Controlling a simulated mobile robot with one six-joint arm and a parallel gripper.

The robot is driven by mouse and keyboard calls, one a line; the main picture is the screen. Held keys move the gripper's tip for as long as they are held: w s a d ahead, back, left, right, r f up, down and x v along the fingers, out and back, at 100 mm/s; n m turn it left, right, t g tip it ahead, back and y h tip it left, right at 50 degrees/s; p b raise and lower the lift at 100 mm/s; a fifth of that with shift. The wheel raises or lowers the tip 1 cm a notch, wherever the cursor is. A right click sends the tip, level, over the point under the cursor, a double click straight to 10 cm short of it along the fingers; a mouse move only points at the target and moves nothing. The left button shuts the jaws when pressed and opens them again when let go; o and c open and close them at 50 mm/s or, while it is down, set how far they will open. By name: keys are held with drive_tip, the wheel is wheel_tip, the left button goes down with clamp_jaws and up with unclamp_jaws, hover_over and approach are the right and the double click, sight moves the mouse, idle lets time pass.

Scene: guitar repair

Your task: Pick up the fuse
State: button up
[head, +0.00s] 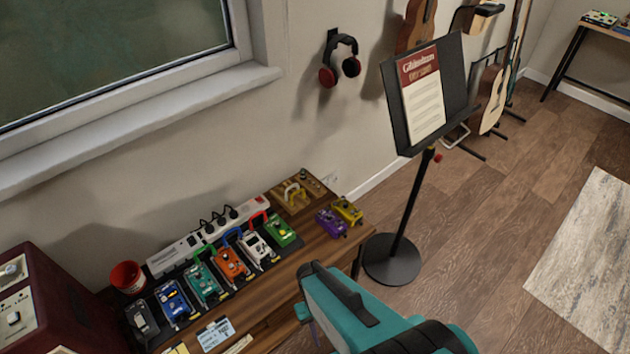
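I cannot make out a fuse for certain in the head view. Small parts sit on a wooden block (318,187) at the back right of the wooden bench (285,275), too small to tell apart. My teal and black arm comes in from the bottom of the picture. My gripper (306,312) is at its far end, over the bench's front right edge. The arm hides most of the gripper, so its opening and anything between its fingers cannot be seen. It is apart from the wooden block.
Several colored pedals, including an orange one (231,264), stand in a row before a white power strip (207,235). Purple (331,223) and yellow (347,210) pedals stand at the right end. A red cup (128,277) is at left. A music stand (392,258) rises beyond the bench.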

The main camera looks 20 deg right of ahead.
wheel_tip(320, 180, up, 6)
drive_tip(key=p, duration=0.4)
drive_tip(key=shift+f, duration=0.15)
drive_tip(key=shift+a, duration=0.1)
